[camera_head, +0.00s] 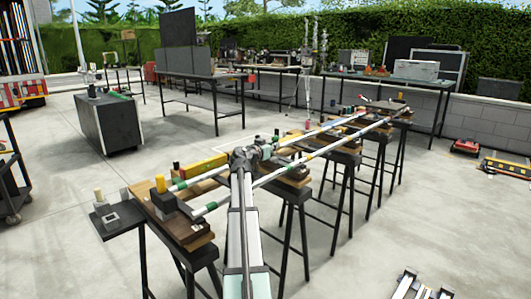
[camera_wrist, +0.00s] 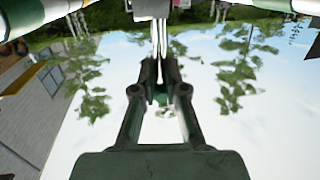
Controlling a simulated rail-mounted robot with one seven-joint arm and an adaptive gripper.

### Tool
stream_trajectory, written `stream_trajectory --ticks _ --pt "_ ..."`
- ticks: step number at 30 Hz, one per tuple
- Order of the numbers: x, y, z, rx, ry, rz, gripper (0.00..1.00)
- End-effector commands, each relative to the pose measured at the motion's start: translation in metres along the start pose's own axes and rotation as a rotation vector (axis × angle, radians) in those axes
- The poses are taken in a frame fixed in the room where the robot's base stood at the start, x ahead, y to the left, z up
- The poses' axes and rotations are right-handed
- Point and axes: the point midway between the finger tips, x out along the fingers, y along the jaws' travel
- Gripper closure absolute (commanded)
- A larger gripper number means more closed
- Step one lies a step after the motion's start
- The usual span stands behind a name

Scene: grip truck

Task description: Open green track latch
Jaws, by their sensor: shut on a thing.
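Two long track rails (camera_head: 290,172) with white, green and yellow bands lie side by side across several stands. My gripper (camera_head: 246,158) is at the rails near their middle, partly hidden by my arm. In the wrist view my gripper (camera_wrist: 160,68) is shut on a thin bright metal piece (camera_wrist: 160,38), which looks like the green track latch. The latch's colour and its open or shut state cannot be made out. A green and white rail part (camera_wrist: 40,15) crosses the upper left of the wrist view, and another (camera_wrist: 295,5) is at the upper right.
Black stands with wooden tops (camera_head: 178,222) hold the rails. A yellow block (camera_head: 205,165) sits beside the near rail end. A dark cabinet (camera_head: 108,122) is at the left. Work tables (camera_head: 390,83) stand at the back.

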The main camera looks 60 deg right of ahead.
Motion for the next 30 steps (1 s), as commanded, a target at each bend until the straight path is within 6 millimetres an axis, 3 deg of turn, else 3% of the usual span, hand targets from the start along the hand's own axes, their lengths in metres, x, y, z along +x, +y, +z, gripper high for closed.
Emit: stream_trajectory --ticks 14,15,17,18,30 --pt "-0.0007 0.0029 -0.002 -0.004 0.01 0.002 1.0" --pt "-0.0008 0.0029 -0.002 -0.003 0.01 0.002 0.78" --pt "-0.0007 0.0029 -0.0019 -0.003 0.01 0.002 0.57" --pt "-0.0006 0.003 -0.0019 -0.003 0.01 0.003 0.53" --pt "-0.0063 0.0036 -0.0003 -0.002 0.008 0.003 0.53"
